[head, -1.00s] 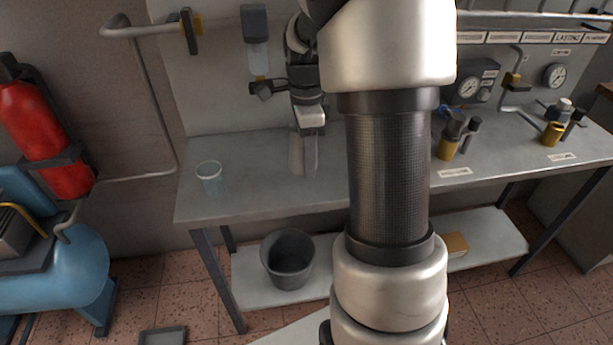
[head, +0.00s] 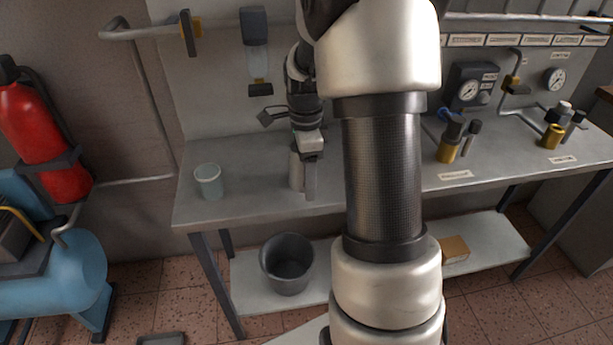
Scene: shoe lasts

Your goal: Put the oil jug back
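My gripper (head: 306,182) points down over the left half of the bench, in front of the back panel. A grey finger shows at its lower end. A pale grey upright shape (head: 296,168) is right beside this finger, on its left. I cannot tell whether it is the oil jug or another part of the gripper, nor whether the fingers are closed on it. A pale blue translucent cup-like vessel (head: 208,184) stands upright on the bench to the left, apart from my gripper. No other clear jug shows; my arm hides the middle of the bench.
The grey bench (head: 245,208) is bare between the vessel and my gripper. A dispenser (head: 257,60) hangs on the back panel. Brass-coloured holders with tools (head: 447,150) stand at the right. A dark bucket (head: 288,265) is on the lower shelf. A red extinguisher (head: 38,125) hangs at left.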

